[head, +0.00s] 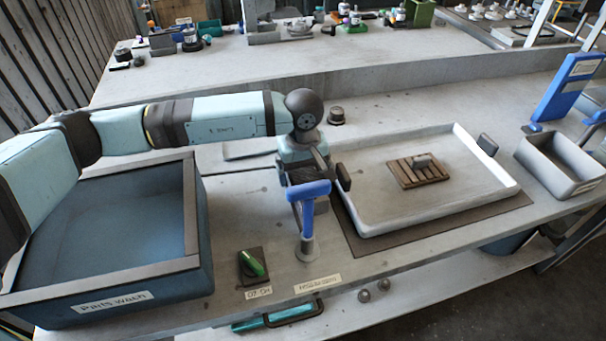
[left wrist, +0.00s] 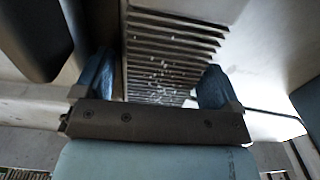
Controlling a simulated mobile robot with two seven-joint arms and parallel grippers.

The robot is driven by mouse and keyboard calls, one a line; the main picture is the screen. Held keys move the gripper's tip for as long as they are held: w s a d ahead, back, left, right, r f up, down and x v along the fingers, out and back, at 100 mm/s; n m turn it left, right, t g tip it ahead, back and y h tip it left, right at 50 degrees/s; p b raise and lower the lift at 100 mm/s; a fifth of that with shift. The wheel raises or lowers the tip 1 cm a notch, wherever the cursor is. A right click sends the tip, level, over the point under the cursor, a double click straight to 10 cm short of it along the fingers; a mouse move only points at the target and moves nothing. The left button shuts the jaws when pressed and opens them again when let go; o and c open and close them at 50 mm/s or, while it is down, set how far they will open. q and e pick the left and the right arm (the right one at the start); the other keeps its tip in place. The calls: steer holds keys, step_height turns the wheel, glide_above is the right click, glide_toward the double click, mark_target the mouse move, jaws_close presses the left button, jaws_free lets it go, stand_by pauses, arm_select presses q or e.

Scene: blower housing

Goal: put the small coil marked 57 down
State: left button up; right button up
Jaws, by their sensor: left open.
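I cannot make out a marking 57 on anything, so I cannot tell which thing is the small coil. A small dark round piece (head: 336,115) stands on the bench behind my left gripper. A small grey piece (head: 422,160) lies on a brown slatted rack (head: 405,175) in the white tray. My left gripper (head: 305,180) is left of the tray, its jaws partly hidden. In the left wrist view its blue fingers (left wrist: 152,90) are apart with nothing held between them; a grey slatted surface (left wrist: 170,60) with white specks shows beyond. My right gripper is not in view.
The white tray (head: 440,215) lies on a brown mat. A blue parts-wash bin (head: 150,312) stands at left, a grey bin (head: 567,172) at right. A blue-handled upright piece (head: 307,215) and a green piece (head: 252,263) are near the front edge. Bench behind the tray is mostly clear.

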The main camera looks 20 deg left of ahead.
arm_select(q)
steer(key=shift+f, duration=0.3)
steer(key=shift+r, duration=0.15)
steer(key=c, duration=1.4)
